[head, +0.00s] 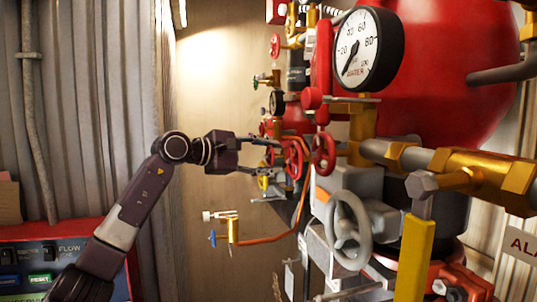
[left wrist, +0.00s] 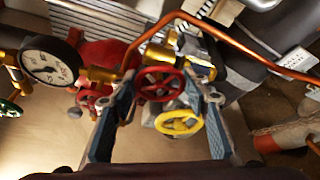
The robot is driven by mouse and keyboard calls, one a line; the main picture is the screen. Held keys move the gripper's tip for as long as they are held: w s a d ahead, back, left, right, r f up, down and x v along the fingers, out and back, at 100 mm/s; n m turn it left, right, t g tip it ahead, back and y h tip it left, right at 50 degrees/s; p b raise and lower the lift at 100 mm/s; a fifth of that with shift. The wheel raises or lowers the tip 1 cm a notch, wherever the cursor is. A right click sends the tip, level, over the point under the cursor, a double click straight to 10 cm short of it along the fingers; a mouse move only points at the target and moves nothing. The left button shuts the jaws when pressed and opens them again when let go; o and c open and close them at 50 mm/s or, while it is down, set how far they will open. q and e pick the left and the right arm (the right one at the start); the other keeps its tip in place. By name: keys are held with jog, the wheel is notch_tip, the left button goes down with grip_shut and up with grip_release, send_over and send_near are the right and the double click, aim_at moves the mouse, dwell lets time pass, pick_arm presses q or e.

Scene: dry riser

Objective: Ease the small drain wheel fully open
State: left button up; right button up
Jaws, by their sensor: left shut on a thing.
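A small red handwheel (head: 293,158) is mounted on the pipework just right of the middle of the head view. It also shows in the left wrist view (left wrist: 160,84), between the two fingers. My left gripper (head: 277,152) reaches in from the left and is shut on this red wheel, with one finger at each side of its rim. The exact contact is hard to see. A yellow handwheel (left wrist: 178,122) sits close beside it in the left wrist view. No label shows which wheel is the drain wheel. My right gripper is not in view.
A larger red wheel (head: 323,153) and a grey handwheel (head: 348,230) stand close on the right. A copper tube (head: 275,239) curves below my gripper. A white gauge (head: 368,47) sits above. The wall side to the left is mostly free.

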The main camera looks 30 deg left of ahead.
pick_arm(q)
jog(key=shift+d, duration=0.1)
jog(key=o, duration=0.9)
jog(key=shift+o, duration=1.3)
jog(key=shift+w+d, duration=0.1)
jog(key=shift+w, duration=0.1)
jog(key=shift+s+a, duration=0.3)
jog(key=shift+s, duration=0.15)
jog(key=v, duration=1.1)
jog(key=shift+d, duration=0.2)
jog(key=shift+r, duration=0.1)
